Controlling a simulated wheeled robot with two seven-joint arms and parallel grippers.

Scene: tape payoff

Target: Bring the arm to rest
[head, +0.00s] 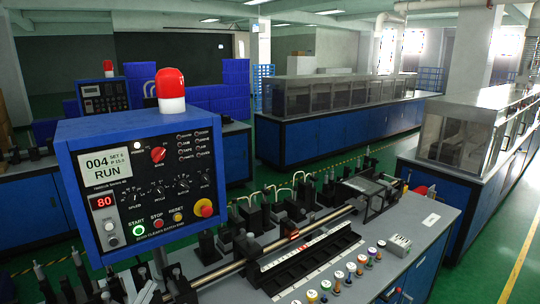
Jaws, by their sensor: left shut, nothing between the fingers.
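My right gripper is not in view. The blue control panel (150,190) at the left shows "004 RUN" and a red "80". Its green start button (138,230) looks lit. A red beacon (171,84) stands on top.
A long rod (240,265) and a black slotted rail (310,262) run along the bench. Several coloured round caps (337,287) stand in a row near its front edge. A small grey block (399,245) sits to their right. Green floor (485,270) is clear at the right.

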